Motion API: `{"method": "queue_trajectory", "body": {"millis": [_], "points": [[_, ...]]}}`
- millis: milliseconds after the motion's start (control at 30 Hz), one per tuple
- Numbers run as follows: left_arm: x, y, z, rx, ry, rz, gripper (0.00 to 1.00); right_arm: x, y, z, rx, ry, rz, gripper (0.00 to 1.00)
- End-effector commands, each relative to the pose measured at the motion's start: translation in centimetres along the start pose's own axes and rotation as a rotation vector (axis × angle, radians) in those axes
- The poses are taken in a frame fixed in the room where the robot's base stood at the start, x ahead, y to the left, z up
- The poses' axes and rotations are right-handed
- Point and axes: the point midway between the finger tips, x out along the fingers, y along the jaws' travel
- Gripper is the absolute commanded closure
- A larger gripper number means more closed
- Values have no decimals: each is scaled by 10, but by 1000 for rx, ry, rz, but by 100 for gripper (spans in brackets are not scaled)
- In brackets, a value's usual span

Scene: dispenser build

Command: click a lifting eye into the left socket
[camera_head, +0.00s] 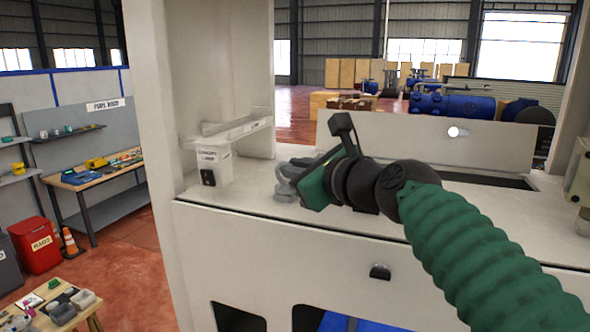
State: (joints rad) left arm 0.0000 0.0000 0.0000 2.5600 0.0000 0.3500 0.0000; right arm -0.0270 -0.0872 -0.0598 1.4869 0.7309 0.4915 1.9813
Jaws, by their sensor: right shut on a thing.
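My right gripper (308,178) reaches in from the lower right on a green ribbed arm. It is shut on a grey lifting eye (285,189), low over the white machine top (245,200). The gripper body hides part of the eye. I cannot tell whether the eye touches the top, and no socket shows clearly under it. A white dispenser (213,166) with a printed label and a dark opening stands on the top just left of the eye. My left gripper is not in view.
A white upright post (170,90) rises at the left of the machine top. A raised white panel (450,142) and a dark slot lie behind my arm. A workbench with tools (100,165), a red bin (36,244) and an orange cone (69,242) stand left, away from the machine.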

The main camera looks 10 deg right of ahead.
Motion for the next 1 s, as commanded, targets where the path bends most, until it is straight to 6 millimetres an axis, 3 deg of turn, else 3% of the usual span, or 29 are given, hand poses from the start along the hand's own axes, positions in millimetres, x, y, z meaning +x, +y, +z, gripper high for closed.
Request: {"method": "queue_trajectory", "body": {"millis": [33,200,233,400,633,800,1000], "points": [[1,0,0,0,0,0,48,4,5,-9,1,18,15,100],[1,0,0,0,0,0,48,4,6,-10,1,19,16,100],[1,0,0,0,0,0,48,4,5,-10,1,19,16,86],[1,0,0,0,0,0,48,4,5,-8,1,15,13,64],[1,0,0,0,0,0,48,2,4,-5,0,11,10,63],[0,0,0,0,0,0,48,1,3,-5,0,10,9,41],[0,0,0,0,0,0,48,1,3,-4,0,9,8,41]]}}
